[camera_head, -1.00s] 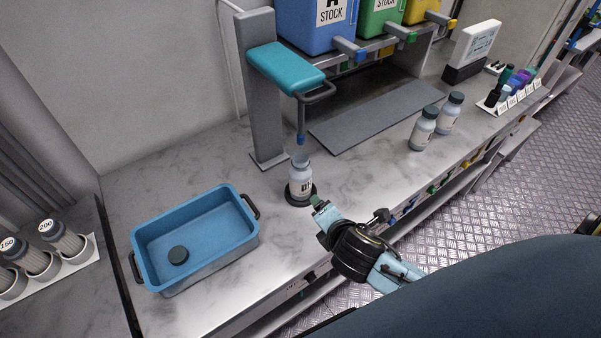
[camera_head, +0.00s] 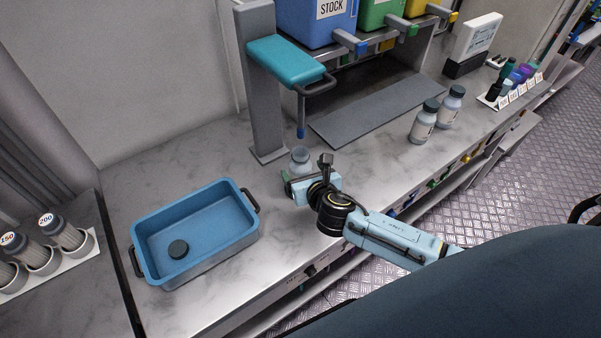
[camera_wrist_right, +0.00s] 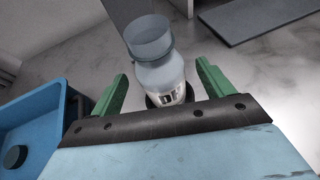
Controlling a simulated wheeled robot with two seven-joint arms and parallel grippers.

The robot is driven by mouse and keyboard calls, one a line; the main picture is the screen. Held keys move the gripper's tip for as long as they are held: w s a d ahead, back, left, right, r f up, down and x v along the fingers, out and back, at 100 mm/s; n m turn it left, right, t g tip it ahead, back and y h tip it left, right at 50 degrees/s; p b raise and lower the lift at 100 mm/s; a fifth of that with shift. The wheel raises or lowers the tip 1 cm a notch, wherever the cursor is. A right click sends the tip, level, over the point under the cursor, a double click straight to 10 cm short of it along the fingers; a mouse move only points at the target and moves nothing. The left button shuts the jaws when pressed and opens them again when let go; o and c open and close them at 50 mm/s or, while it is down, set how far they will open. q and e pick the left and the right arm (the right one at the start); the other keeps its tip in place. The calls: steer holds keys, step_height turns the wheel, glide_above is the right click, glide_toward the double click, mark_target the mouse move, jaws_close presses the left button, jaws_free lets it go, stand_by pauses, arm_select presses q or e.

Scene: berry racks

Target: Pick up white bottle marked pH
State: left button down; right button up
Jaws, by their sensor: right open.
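My right gripper (camera_head: 288,180) is at the bottle. Its fingers (camera_wrist_right: 162,92) are open on both sides of the bottle, with gaps visible. My left gripper is not in view.
A blue tub (camera_head: 215,262) holding a dark cap (camera_head: 178,249) stands at the left. The teal-headed stand (camera_head: 290,62) rises behind the bottle. Two capped bottles (camera_head: 423,122) stand to the right. A grey plate (camera_head: 375,110) lies behind. Numbered cylinders (camera_head: 38,256) stand far left.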

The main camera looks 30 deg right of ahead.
steer(key=shift+f+b+x, duration=0.15)
steer(key=shift+b+x, duration=0.1)
steer(key=shift+x, duration=1.1)
steer(key=shift+f+b+x, duration=0.1)
steer(key=shift+b+x, duration=0.1)
steer(key=shift+x, duration=1.2)
steer(key=shift+s, duration=0.1)
steer(key=shift+c, duration=0.4)
steer(key=c, duration=1.1)
